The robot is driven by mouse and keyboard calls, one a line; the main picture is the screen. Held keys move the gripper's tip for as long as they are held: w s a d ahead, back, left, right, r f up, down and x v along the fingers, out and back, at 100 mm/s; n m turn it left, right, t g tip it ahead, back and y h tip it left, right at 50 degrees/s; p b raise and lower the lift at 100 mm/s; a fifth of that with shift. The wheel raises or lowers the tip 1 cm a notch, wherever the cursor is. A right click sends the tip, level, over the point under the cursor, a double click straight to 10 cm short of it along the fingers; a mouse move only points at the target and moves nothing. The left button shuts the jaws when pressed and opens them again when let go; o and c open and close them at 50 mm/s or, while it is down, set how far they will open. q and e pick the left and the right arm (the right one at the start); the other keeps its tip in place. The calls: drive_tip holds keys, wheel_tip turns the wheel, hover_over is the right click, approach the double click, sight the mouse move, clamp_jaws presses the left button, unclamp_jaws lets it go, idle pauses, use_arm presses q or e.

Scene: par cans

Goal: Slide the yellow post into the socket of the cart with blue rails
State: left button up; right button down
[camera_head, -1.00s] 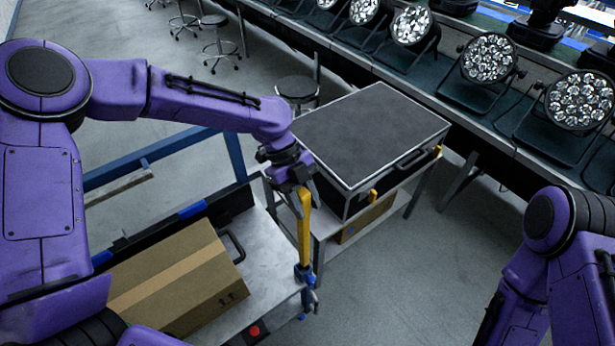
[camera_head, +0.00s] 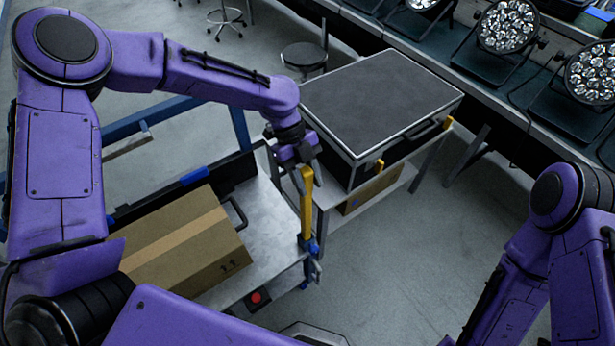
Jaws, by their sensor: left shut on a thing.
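The yellow post (camera_head: 306,205) stands about upright at the near right corner of the cart with blue rails (camera_head: 266,234). My left gripper (camera_head: 305,170) is shut on the post's upper end. The post's lower end meets the blue corner fitting (camera_head: 309,245), where the socket appears to be. I cannot tell whether the post is inside the socket or just above it. Part of my right arm shows at the lower right, but its gripper is out of view.
A cardboard box (camera_head: 185,240) lies on the cart's deck. A second cart with a black case (camera_head: 385,100) stands close behind the post, with short yellow pieces at its corners. Par cans (camera_head: 508,27) line a bench at the upper right. Floor is clear at the right.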

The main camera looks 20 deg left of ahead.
use_arm(q)
drive_tip(key=shift+f+b, duration=0.35)
drive_tip(key=shift+f, duration=0.3)
drive_tip(key=shift+f+b, duration=0.9)
drive_tip(key=shift+f, duration=0.8)
drive_tip(key=o, duration=1.1)
drive_tip(key=shift+c, duration=0.2)
drive_tip(key=shift+r, duration=0.1)
drive_tip(key=b, duration=0.2)
approach(308, 190)
drive_tip(key=shift+w+a+f, duration=0.3)
drive_tip(key=shift+w+f, duration=0.2)
drive_tip(key=shift+f, duration=0.05)
